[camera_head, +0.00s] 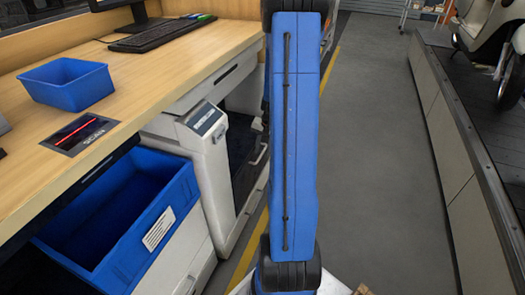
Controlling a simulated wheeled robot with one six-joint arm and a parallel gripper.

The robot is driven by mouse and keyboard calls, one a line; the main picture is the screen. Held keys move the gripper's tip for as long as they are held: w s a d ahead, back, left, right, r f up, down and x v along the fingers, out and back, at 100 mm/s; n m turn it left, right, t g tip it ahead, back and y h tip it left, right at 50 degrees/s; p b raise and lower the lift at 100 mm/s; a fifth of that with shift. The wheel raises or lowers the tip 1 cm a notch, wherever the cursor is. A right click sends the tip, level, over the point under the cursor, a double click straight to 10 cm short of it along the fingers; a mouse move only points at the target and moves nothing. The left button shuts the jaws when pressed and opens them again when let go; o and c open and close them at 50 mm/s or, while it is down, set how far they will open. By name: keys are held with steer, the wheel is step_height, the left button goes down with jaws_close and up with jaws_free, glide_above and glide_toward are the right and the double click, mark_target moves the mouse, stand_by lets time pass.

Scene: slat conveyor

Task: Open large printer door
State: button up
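A grey-white printer (212,165) with a small tilted display panel (207,120) stands under the wooden counter, left of the middle. Its right side is partly covered by my blue arm link, which runs upright through the picture. A dark area beside the printer's pale face is partly hidden by the arm. I cannot tell whether the large door is open or shut. My gripper is not in view.
A blue bin (68,84), a keyboard (162,36) and a scan pad (80,133) are on the wooden counter (150,75). A large blue crate (120,215) is below its edge. Grey floor (375,140) lies clear to the right, bounded by a raised platform (455,150) bearing a scooter (495,40).

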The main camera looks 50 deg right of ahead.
steer(key=shift+f, duration=0.1)
steer(key=shift+c, duration=0.7)
jaws_close()
